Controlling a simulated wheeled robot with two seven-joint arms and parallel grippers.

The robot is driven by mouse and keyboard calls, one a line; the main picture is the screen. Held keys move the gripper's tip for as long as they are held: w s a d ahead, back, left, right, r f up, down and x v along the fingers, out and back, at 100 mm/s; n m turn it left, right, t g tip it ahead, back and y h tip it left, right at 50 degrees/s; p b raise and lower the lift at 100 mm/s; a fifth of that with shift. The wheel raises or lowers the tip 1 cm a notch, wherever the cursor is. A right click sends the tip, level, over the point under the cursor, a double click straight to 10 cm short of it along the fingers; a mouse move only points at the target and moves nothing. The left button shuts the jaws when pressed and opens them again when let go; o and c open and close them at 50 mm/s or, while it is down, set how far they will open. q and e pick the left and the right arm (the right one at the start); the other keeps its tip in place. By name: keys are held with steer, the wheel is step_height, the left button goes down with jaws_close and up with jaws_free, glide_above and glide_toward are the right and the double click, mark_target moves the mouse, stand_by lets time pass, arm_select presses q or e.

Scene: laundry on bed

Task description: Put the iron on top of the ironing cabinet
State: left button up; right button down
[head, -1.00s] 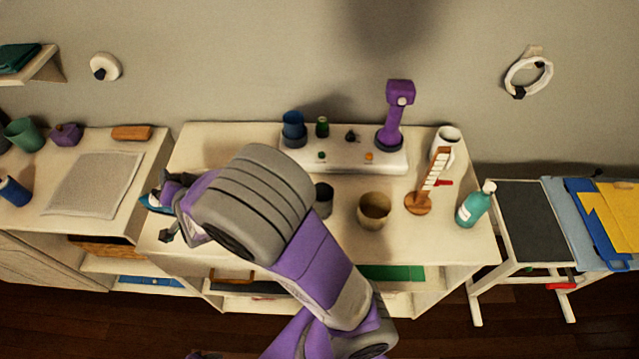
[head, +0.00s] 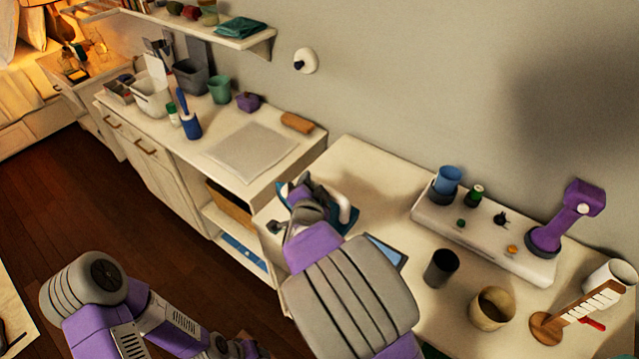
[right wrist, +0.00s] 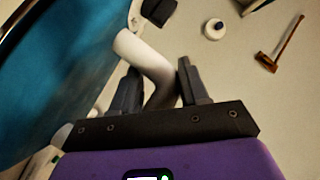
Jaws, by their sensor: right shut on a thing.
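The iron (head: 348,213) has a teal-blue body and a white handle. It is over the left end of the long cream worktop in the head view; I cannot tell whether it touches the surface. My right gripper (head: 312,203) is shut on its handle. In the right wrist view the white handle (right wrist: 143,53) runs between the fingers (right wrist: 158,76), with the large teal body (right wrist: 50,75) at left. A cream cabinet with a pale grey pad on top (head: 170,139), seemingly the ironing cabinet, stands left of the worktop.
The grey pad (head: 250,150) is bare. An orange-brown block (head: 297,123), purple box (head: 249,102), green cup (head: 219,89) and blue cup (head: 192,125) stand around it. A wall shelf (head: 230,38) hangs above. A gap separates cabinet and worktop at the front.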

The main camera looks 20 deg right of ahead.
steer(key=shift+f+b, duration=1.35)
steer(key=shift+f, duration=1.7)
steer(key=c, duration=0.5)
jaws_free()
steer(key=shift+f, duration=0.15)
steer(key=shift+c, duration=0.2)
steer(key=shift+s, duration=0.1)
steer(key=p+v, duration=0.4)
steer(key=v, duration=0.8)
